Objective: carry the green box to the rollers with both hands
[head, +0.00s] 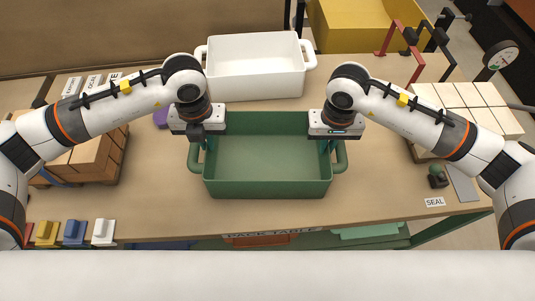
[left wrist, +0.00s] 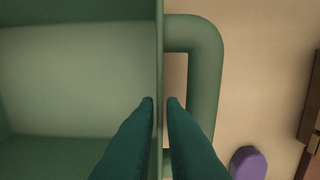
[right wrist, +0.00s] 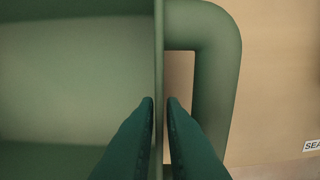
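The green box (head: 268,189) stands level on the table in the middle of the head view, open at the top and empty, with a loop handle on each side. My left gripper (head: 208,144) points down at its left wall, and my right gripper (head: 328,144) at its right wall. In the left wrist view, my fingers (left wrist: 160,102) are closed up to both faces of the box's thin wall (left wrist: 159,60), beside the handle. In the right wrist view, my fingers (right wrist: 160,102) sit the same way on the other wall (right wrist: 159,60). I cannot make out any rollers.
A white box (head: 255,77) stands just behind the green one. Brown bricks (head: 92,158) lie at left, pale bricks (head: 465,104) at right. A purple piece (left wrist: 248,163) lies near the left handle. A SEAL label (head: 434,202) and small coloured blocks (head: 74,232) are near the front edge.

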